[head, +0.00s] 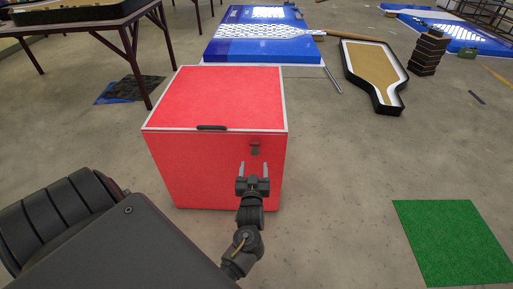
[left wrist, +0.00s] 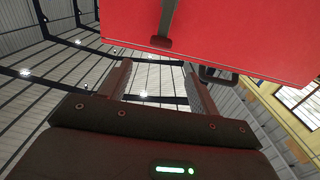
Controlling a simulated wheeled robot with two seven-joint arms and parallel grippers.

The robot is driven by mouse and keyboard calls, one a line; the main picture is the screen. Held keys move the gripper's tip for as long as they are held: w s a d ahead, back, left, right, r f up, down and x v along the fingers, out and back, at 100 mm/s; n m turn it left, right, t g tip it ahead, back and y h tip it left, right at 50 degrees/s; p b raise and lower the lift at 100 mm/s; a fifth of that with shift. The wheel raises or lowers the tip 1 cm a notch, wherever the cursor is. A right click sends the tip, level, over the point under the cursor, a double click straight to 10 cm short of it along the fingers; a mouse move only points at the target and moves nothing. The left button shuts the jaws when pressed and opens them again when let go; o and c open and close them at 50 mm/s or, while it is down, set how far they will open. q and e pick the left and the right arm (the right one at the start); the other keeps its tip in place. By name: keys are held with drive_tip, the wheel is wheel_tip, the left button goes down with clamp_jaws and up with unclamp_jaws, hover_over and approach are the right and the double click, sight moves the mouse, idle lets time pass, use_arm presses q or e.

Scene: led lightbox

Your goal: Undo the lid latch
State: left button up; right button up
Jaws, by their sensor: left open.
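The red box (head: 215,168) stands on the floor with its white-edged lid (head: 225,98) down. A small grey latch (head: 255,150) is on the upper right of its front face; it also shows in the left wrist view (left wrist: 162,42). My left gripper (head: 254,166) is open in front of that face, just below the latch. In the left wrist view its two fingers (left wrist: 155,68) are apart with nothing between them, and the latch appears beyond their tips. Contact with the box cannot be told. My right gripper is not in view.
A black handle (head: 211,128) is at the lid's front edge. A green mat (head: 453,240) lies at the right. A dark-legged table (head: 100,25), a blue board (head: 262,45) and a black-edged tray (head: 372,70) are behind.

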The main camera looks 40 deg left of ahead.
sight(255, 144)
use_arm(q)
drive_tip(key=b+x, duration=0.1)
drive_tip(key=x, duration=0.8)
drive_tip(key=shift+a, duration=0.15)
drive_tip(key=shift+x, duration=0.9)
drive_tip(key=shift+r, duration=0.15)
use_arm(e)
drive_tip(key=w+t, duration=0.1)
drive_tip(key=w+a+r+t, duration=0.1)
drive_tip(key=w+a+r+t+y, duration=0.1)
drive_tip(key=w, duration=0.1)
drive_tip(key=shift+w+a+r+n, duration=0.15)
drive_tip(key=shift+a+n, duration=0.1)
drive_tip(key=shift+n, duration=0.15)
use_arm(q)
clamp_jaws()
drive_tip(key=shift+b, duration=0.35)
